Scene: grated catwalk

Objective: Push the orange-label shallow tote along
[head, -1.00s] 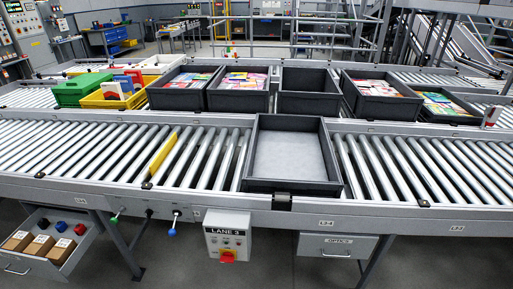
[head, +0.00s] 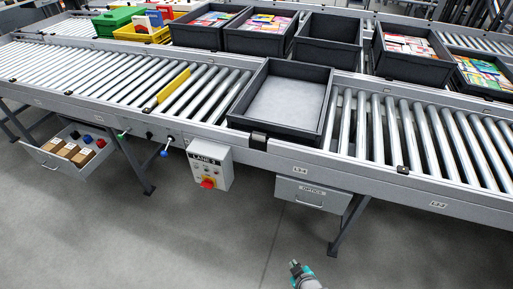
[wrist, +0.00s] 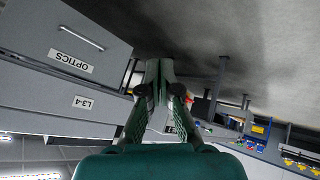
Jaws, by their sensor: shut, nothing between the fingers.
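A dark grey shallow tote (head: 324,119) sits on the near roller conveyor, right of the yellow bar. It is empty with a light grey floor. My gripper (head: 295,265) is at the bottom of the head view, over the floor in front of the conveyor, well apart from the tote. In the wrist view my gripper (wrist: 159,75) is shut and empty. The tote does not show in the wrist view.
A yellow bar (head: 173,85) lies across the rollers left of the tote. Several totes stand on the conveyor behind, some holding colourful packets. A Lane 3 switch box (head: 210,165) and the OPTICS drawer (head: 313,194) hang below the front rail. An open drawer (head: 52,160) sticks out left.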

